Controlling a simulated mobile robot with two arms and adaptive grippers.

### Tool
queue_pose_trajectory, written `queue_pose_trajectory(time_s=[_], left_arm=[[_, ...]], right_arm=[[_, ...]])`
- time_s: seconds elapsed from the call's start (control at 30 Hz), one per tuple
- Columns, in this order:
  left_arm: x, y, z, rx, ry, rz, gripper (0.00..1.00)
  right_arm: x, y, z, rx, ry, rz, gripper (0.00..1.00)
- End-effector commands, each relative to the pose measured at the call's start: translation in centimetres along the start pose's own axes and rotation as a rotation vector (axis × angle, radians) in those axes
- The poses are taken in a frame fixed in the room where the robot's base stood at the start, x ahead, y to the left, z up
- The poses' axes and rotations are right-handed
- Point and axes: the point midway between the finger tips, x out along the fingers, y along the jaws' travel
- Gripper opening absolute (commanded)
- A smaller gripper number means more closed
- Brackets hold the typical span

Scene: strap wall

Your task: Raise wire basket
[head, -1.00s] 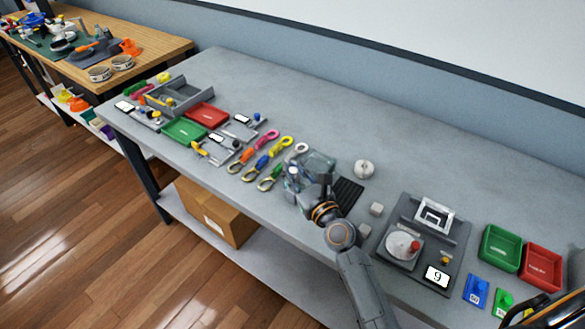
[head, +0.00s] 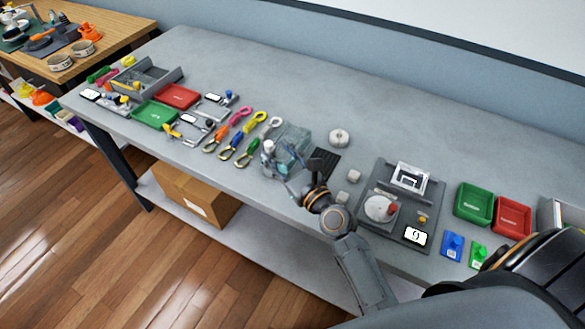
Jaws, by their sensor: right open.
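A grey, see-through wire basket (head: 294,135) stands on the grey table, near the middle of the head view. My right gripper (head: 281,165) is at the near side of the basket, with its fingers open. It overlaps the basket's near part in the picture. I cannot tell whether the fingers touch the wire. The gripper hides part of the basket's near side. My left gripper is not in view.
Several coloured straps with hooks (head: 242,135) lie just left of the basket. A black ribbed pad (head: 325,162), a white round piece (head: 339,138) and small grey blocks are to its right. A grey station (head: 400,205) stands farther right. The table behind is clear.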

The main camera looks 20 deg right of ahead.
Motion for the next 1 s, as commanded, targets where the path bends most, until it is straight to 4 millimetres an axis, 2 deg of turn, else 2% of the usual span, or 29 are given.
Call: queue_pose_trajectory(time_s=[0.03,0.2,0.4,1.0], left_arm=[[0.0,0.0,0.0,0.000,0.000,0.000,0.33],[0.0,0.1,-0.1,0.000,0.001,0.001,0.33],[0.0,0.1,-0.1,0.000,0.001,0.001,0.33],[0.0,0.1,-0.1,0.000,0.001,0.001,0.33]], right_arm=[[-1.3,0.0,-0.1,-0.001,0.002,0.001,0.44],[-4.7,0.0,-0.1,-0.003,0.002,0.002,0.44],[-7.0,0.0,0.0,-0.002,-0.001,0.001,0.44],[-7.4,0.1,0.1,-0.003,-0.002,0.001,0.44]])
